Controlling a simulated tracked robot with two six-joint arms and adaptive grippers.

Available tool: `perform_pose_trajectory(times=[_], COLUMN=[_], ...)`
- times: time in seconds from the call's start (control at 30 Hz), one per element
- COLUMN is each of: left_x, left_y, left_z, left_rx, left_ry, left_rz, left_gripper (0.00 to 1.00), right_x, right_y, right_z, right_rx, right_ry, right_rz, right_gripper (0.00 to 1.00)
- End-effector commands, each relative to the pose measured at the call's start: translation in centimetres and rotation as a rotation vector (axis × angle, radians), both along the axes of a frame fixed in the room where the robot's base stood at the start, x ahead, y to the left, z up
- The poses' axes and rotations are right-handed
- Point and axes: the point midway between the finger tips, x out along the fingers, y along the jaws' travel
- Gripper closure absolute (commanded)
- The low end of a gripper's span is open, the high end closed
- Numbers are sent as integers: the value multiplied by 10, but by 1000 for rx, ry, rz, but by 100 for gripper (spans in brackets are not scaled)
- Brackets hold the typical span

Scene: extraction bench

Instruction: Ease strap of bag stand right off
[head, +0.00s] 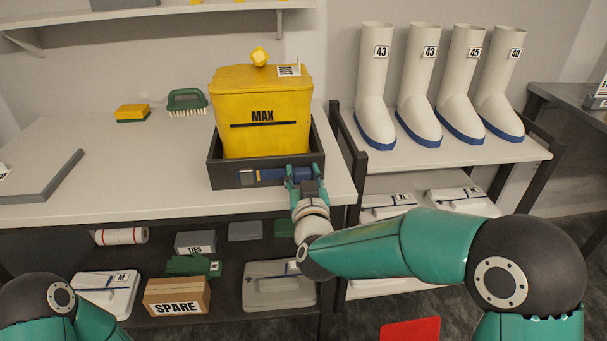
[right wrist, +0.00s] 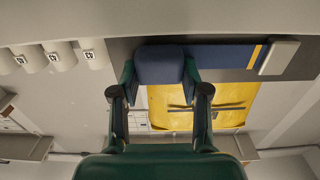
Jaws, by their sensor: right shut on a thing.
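The bag stand is a dark open-topped tray (head: 222,172) on the bench, with the yellow bag (head: 262,98) marked MAX standing upright in it. The strap (head: 270,176) is a dark blue band across the stand's front face, with a yellow stripe and a grey buckle toward its left end. In the right wrist view, the strap (right wrist: 220,57) runs sideways to a pale buckle (right wrist: 279,57). My right gripper (head: 303,178) is at the right end of the stand's front. It is shut on the strap's padded blue end (right wrist: 160,66). My left gripper is outside the view.
A yellow sponge (head: 132,113) and a green brush (head: 187,101) lie left of the stand. White boots (head: 421,90) stand on the rack at right. A grey slab (head: 45,172) lies at the bench's left. A SPARE box (head: 177,297) sits on the lower shelf.

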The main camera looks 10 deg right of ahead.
Motion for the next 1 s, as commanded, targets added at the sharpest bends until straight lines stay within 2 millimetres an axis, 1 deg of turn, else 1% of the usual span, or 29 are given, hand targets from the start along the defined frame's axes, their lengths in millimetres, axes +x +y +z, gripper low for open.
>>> perform_pose_trajectory(times=[0.13,0.3,0.4,0.63,0.67,0.7,0.8,1.0], left_x=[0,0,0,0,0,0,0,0], left_y=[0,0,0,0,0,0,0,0], left_z=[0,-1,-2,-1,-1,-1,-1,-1], left_rx=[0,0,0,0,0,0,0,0], left_ry=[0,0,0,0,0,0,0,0], left_rz=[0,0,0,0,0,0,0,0], left_gripper=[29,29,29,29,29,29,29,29], right_x=[0,0,0,0,0,0,0,0], right_y=[3,28,36,35,35,35,35,35], right_z=[0,0,0,0,0,0,0,0], right_rx=[0,0,0,-1,-1,-1,-1,-1], right_ry=[0,-2,-1,0,0,0,0,0], right_rz=[1,3,0,-1,-1,-1,-1,-1], right_gripper=[100,100,100,100,51,45,29,29])
